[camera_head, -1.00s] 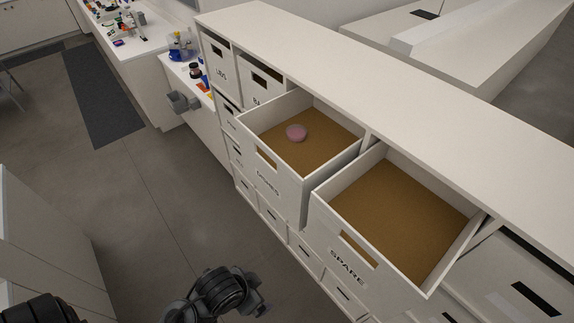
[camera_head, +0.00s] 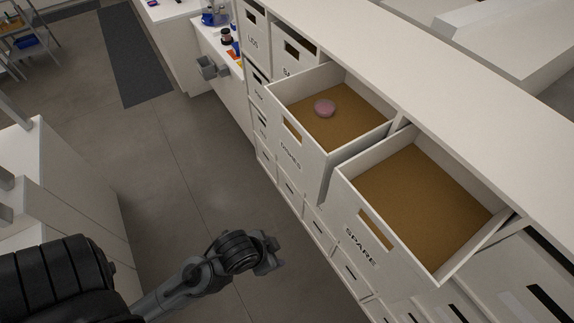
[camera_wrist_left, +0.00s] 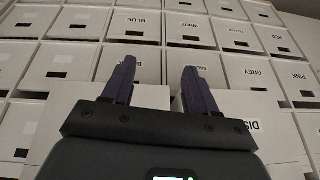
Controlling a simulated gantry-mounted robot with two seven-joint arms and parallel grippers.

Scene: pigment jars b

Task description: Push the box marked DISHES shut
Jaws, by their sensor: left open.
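The white box marked DISHES (camera_head: 298,153) is pulled out of the shelf unit, with a brown floor and a slot handle in its front. There the partly cut-off DISHES front (camera_wrist_left: 285,150) shows at the lower right. My right gripper is not in view.
The box marked SPARE (camera_head: 385,232) is also pulled out, empty, to the right of DISHES. Closed labelled boxes such as LIDS (camera_head: 253,30) fill the rest of the shelf unit. Open grey floor (camera_head: 180,150) lies to the left, with a white counter (camera_head: 60,190) beyond.

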